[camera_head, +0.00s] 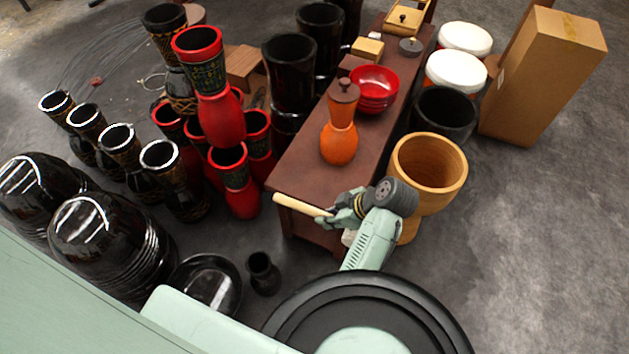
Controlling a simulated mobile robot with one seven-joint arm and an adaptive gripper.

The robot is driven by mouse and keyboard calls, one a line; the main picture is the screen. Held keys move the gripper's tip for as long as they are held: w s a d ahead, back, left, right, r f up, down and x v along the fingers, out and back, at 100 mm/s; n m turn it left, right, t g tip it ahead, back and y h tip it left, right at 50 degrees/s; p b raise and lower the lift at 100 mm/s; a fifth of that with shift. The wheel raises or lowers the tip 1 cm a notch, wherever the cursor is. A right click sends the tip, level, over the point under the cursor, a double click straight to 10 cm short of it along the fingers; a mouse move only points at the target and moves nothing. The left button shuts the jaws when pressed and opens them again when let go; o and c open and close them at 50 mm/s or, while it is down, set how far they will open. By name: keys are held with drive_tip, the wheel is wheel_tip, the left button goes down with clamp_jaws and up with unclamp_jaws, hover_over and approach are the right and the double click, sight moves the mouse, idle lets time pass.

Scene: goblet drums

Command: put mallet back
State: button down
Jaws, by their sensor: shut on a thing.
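My gripper (343,212) is at the near end of the long dark brown bench (297,170), shut on a mallet. The mallet (300,205) shows as a pale wooden rod that sticks out to the left from the fingers, roughly level. The part of it inside and behind the fingers is hidden. The rod overlaps the bench's near edge in the picture; I cannot tell whether it touches it. An orange gourd-shaped vessel (339,142) with a brown knobbed top stands upright on the bench beyond my gripper.
Stacked red bowls (374,87) and small wooden boxes stand farther along the bench. Black and red goblet drums (230,180) crowd its left. A tan wooden drum (430,165), a black drum (443,115) and a cardboard box (542,75) stand right. The floor at lower right is clear.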

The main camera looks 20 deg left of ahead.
drive_tip(key=w+a, duration=0.2)
drive_tip(key=w, duration=0.2)
drive_tip(key=w+a+f+b, duration=0.1)
drive_tip(key=w+a, duration=0.1)
drive_tip(key=w, duration=0.2)
drive_tip(key=w+a, duration=0.2)
drive_tip(key=w, duration=0.3)
drive_tip(key=shift+a+f+b, duration=0.2)
drive_tip(key=shift+a+b, duration=0.15)
drive_tip(key=shift+b, duration=0.05)
drive_tip(key=f, duration=0.2)
drive_tip(key=f+p, duration=0.1)
drive_tip(key=shift+w, duration=0.25)
drive_tip(key=shift+a+f, duration=0.1)
drive_tip(key=shift+f, duration=0.25)
drive_tip(key=shift+f+b, duration=0.5)
drive_tip(key=shift+f, duration=0.15)
